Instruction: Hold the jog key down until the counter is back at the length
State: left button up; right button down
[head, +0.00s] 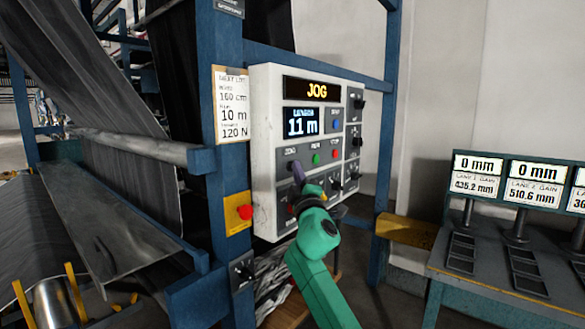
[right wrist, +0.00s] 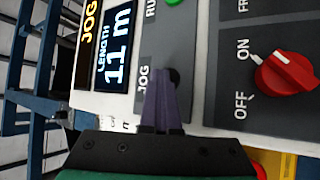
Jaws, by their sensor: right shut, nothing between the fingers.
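The white control panel (head: 262,150) faces me on a blue frame. Its top display (head: 317,91) reads JOG in yellow, and the length counter (head: 301,122) below reads 11 m. The card (head: 231,104) at left lists 160 cm, 10 m and 120 N. My right gripper (head: 297,167) is shut and empty, its purple fingertips at the key marked JOG. In the right wrist view the dark jog key (right wrist: 174,75) shows partly behind the fingertips; they appear to touch it, but its depth of press is hidden. My left gripper is not in view.
Green (head: 316,158), red (head: 334,153) and blue (head: 337,124) buttons sit close by. A red ON/OFF switch (right wrist: 287,73) lies beside the fingers in the wrist view. A red stop button (head: 245,212) is lower left. A bench with displays (head: 478,176) stands at right.

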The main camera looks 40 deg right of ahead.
dwell(0.3)
jog(key=shift+s+d+p, duration=0.2)
jog(key=shift+s+p, duration=0.1)
jog(key=shift+s, duration=0.45)
jog(key=s, duration=0.2)
jog(key=s+d+p, duration=0.1)
jog(key=s, duration=0.1)
jog(key=shift+s+d, duration=0.2)
jog(key=shift+s, duration=0.2)
jog(key=shift+f, duration=0.15)
